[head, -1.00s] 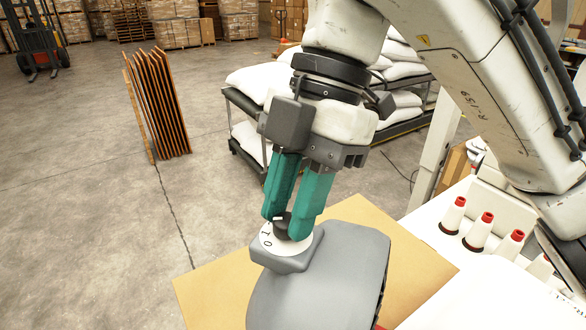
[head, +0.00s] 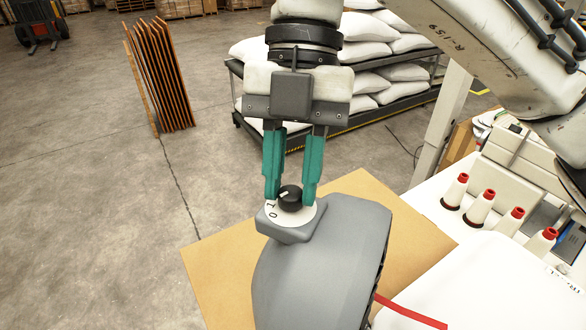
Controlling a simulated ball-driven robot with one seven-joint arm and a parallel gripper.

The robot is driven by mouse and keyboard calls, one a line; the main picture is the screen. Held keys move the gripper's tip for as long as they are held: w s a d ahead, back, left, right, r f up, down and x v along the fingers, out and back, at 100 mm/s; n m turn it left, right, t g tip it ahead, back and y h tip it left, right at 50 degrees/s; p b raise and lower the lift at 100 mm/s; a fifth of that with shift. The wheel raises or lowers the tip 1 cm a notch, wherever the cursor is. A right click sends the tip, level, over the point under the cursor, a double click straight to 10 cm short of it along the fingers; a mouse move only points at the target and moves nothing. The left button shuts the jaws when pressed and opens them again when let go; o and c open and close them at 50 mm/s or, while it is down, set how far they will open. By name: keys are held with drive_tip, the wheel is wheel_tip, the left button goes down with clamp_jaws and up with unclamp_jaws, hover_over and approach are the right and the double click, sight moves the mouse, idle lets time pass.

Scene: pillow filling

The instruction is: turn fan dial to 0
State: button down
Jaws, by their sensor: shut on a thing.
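The grey fan housing (head: 325,260) stands on a tan board, with a white dial plate (head: 305,215) on its top. The black dial knob (head: 291,203) sits on that plate. A light mark shows on the knob's left upper side; the digits 1 and 0 are printed on the plate to the left and lower left. The mark lies nearer the 1 than the 0, but its exact setting is hard to tell. My gripper (head: 290,196), with two green fingers, points down and is shut on the knob, one finger at each side.
The tan board (head: 220,285) lies under the fan. White cones with red tops (head: 480,206) stand on the white table at right. A red strip (head: 410,312) lies at the lower right. A rack of white pillows (head: 385,85) and upright brown panels (head: 160,75) stand behind on the floor.

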idle(0.3)
drive_tip(key=c, duration=0.9)
unclamp_jaws()
drive_tip(key=v, duration=1)
drive_tip(key=shift+w+r, duration=0.1)
drive_tip(key=shift+r, duration=0.25)
